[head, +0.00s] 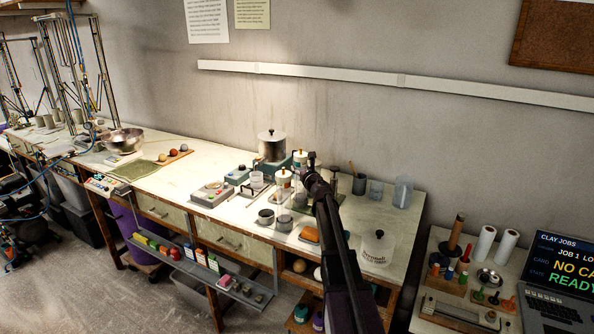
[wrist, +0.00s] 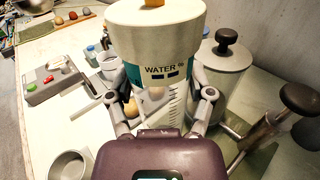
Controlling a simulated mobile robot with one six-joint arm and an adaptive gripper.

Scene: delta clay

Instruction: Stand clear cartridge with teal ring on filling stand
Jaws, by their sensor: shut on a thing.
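The clear cartridge (wrist: 165,46) has a wide white top marked WATER, a teal ring and a graduated clear body. My gripper (wrist: 158,100) is shut on it, with one finger on each side. The gripper body hides its lower end, so I cannot tell whether it touches anything below. In the head view, two white-topped clear cylinders, a front one (head: 284,176) and a rear one (head: 299,157), show by the end of my arm; I cannot tell which is held. I cannot make out the filling stand for certain; a black-knobbed metal fixture (wrist: 300,98) is at right.
A lidded steel pot (wrist: 222,72) stands behind on the right. A grey cup (wrist: 70,164) is at lower left, and a grey device with buttons (wrist: 57,80) lies farther left. A clear labelled tub (head: 376,252) is at the bench's right front. The far-left bench has free room.

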